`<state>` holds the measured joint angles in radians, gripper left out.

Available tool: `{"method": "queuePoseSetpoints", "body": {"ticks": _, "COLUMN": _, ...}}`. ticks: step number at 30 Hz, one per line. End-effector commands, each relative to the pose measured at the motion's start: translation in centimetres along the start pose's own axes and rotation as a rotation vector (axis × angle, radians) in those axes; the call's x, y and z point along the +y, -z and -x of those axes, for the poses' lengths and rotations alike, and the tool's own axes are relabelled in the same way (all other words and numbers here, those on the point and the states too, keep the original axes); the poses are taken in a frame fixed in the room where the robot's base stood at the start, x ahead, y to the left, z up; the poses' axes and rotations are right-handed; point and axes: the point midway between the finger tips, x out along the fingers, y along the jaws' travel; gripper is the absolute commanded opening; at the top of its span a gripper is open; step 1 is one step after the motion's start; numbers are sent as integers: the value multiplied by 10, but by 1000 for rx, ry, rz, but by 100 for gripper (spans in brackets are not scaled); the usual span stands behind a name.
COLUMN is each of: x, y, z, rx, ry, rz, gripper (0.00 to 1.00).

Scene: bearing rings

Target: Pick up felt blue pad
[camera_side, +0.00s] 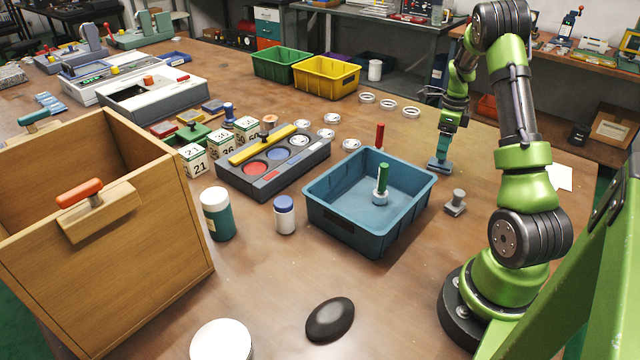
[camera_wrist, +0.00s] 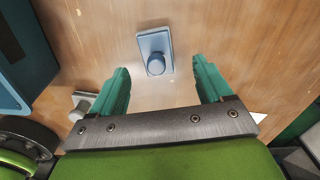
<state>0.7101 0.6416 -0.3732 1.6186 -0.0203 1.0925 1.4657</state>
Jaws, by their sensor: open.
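The blue pad (camera_wrist: 143,45) is a small blue-grey rectangular plate with a round knob on top. It lies flat on the wooden table in the wrist view, just beyond and between my fingertips. In the side view a blue base (camera_side: 437,169), which appears to be this pad, shows low at my fingers, partly hidden by them. My gripper (camera_side: 443,150) points down over it to the right of the blue bin. In the wrist view my gripper (camera_wrist: 161,70) is open with teal fingers spread apart, and nothing is held between them.
A grey knobbed block (camera_side: 456,204) stands close by, nearer the side camera. The blue bin (camera_side: 335,222) holds a green-handled piece (camera_side: 383,178). White rings (camera_side: 389,104) lie behind. Bare table surrounds the pad.

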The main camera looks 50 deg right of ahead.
Motion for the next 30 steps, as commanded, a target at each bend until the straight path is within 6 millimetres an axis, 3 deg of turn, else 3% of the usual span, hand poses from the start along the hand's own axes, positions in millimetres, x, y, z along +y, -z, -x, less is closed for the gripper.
{"method": "queuePoseSetpoints", "body": {"ticks": 12, "x": 5, "y": 2, "z": -50, "rx": 0, "ry": -2, "rz": -1, "gripper": 79}}
{"method": "queuePoseSetpoints", "body": {"ticks": 21, "x": 5, "y": 2, "z": -53, "rx": 0, "ry": 0, "rz": 0, "gripper": 77}}
{"method": "queuePoseSetpoints", "body": {"ticks": 30, "x": 5, "y": 2, "z": -53, "rx": 0, "ry": 0, "rz": 0, "gripper": 31}}
